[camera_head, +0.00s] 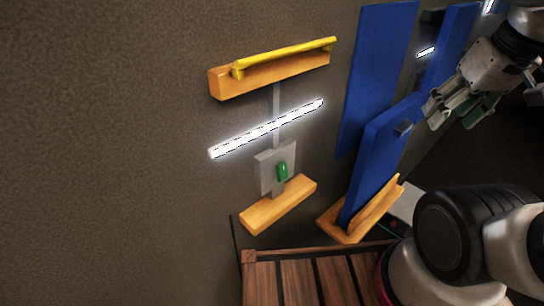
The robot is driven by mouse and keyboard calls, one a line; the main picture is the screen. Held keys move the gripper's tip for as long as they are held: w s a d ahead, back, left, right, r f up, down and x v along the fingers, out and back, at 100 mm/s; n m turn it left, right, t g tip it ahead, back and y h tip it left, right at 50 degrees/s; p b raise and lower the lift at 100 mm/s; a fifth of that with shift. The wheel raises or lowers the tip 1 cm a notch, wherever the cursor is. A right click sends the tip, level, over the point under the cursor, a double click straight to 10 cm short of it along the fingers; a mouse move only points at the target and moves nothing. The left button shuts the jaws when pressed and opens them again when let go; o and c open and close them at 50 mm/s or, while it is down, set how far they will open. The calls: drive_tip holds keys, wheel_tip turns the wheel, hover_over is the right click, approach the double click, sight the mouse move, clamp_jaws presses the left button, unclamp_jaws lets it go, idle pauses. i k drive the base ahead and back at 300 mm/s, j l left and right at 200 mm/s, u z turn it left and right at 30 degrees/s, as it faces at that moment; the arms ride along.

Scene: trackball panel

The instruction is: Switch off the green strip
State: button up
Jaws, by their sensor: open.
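A glowing strip (245,141) is mounted at a slant on the wall; it shines white, and no green tint can be made out. Below it, joined by a thin grey vertical bar, is a grey switch box (264,174) with a green lever (282,172) on its front. My gripper (449,115) is at the upper right, in front of the blue panels, well to the right of the green lever. It is open and touches nothing that I can see. A dark green part shows beside its fingers; I cannot tell what it belongs to.
A wooden block with a yellow bar (290,57) is above the strip, and a wooden ledge (278,205) below the box. Blue panels (377,75) stand to the right, one in a wooden holder (348,229). Slatted wood (312,281) is below. The left wall is bare.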

sight(281, 169)
drive_tip(key=k+j, duration=0.3)
drive_tip(key=k, duration=0.15)
drive_tip(key=k+j, duration=0.25)
drive_tip(key=k, duration=0.2)
drive_tip(key=u, duration=0.05)
